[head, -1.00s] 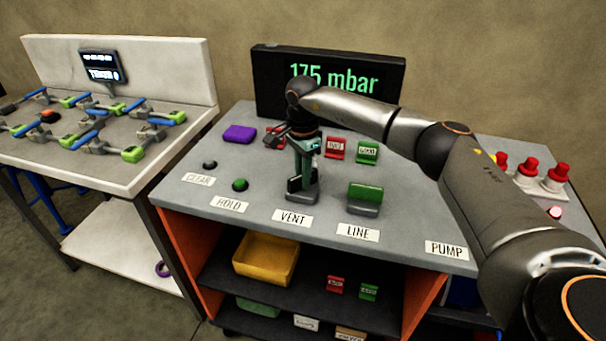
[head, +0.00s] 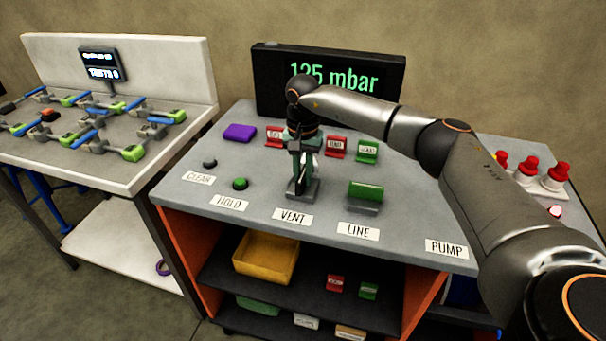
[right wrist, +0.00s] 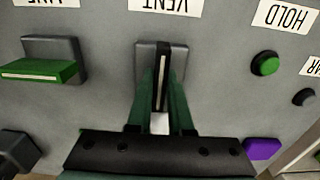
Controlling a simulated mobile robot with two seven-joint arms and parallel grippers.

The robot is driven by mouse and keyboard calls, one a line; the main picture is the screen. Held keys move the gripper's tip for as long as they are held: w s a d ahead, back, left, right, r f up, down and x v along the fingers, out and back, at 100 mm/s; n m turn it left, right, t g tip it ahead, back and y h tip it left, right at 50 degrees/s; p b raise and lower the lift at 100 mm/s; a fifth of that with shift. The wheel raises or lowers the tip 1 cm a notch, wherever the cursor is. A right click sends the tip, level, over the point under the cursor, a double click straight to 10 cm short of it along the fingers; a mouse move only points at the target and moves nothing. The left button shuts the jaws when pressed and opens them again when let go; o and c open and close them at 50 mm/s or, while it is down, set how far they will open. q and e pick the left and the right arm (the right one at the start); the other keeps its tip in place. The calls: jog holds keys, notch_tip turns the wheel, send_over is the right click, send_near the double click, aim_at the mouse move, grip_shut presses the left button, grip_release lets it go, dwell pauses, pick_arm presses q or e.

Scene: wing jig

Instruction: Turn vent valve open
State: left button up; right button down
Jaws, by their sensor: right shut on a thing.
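The vent valve (head: 303,190) stands on the grey panel behind the VENT label (head: 293,217). It also shows in the right wrist view as a dark handle (right wrist: 162,75) on a grey base, its length running up the picture. My right gripper (head: 300,170) points down over the valve, and its two green fingers (right wrist: 160,95) are closed on either side of the handle. The lower part of the handle is partly hidden between the fingers. The display (head: 330,85) behind reads 125 mbar. My left gripper is not in view.
The line valve (head: 365,196) with a green handle stands to the right. The HOLD button (head: 240,184), CLEAR button (head: 209,163) and a purple block (head: 240,132) are on the left. Red and green tags (head: 336,146) stand behind. Red-topped parts (head: 528,168) stand at far right.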

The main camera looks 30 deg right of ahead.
aim_at(303, 174)
dwell(0.5)
jog(key=c, duration=0.8)
grip_release()
jog(key=shift+r, duration=0.15)
notch_tip(303, 174, up, 12)
jog(key=shift+r+b, duration=0.2)
jog(key=shift+b, duration=0.1)
